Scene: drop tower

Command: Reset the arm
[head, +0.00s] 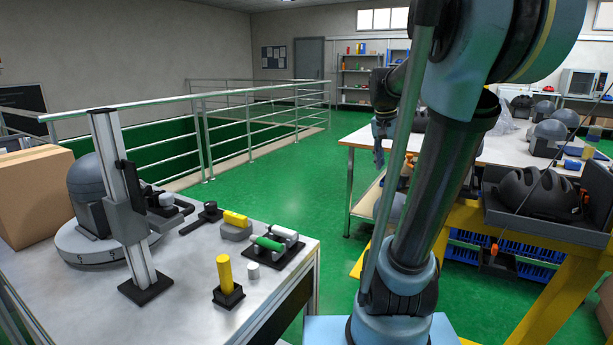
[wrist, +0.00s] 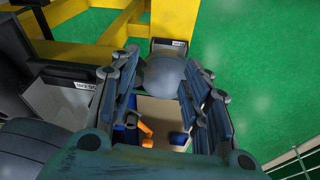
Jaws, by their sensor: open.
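My arm (head: 440,180) stands right of centre in the head view and fills much of the right side. Its far end reaches out to my gripper (head: 379,150), which is small, dark and points down over the near-left edge of the far table. In the wrist view the fingers of my gripper (wrist: 160,78) are spread apart, with nothing held between them. Through the gap I see a grey rounded thing (wrist: 165,74) and a pale bin or box interior with blue and orange pieces, apparently below the fingers. The exact height of the gripper is hard to tell.
A grey workbench (head: 190,285) at left holds a drop tower post (head: 115,190), a grey dome and yellow and green parts. A white table (head: 490,150) with helmets is behind my arm. A yellow frame (head: 555,290) stands close at right. Green floor (head: 300,185) is clear between.

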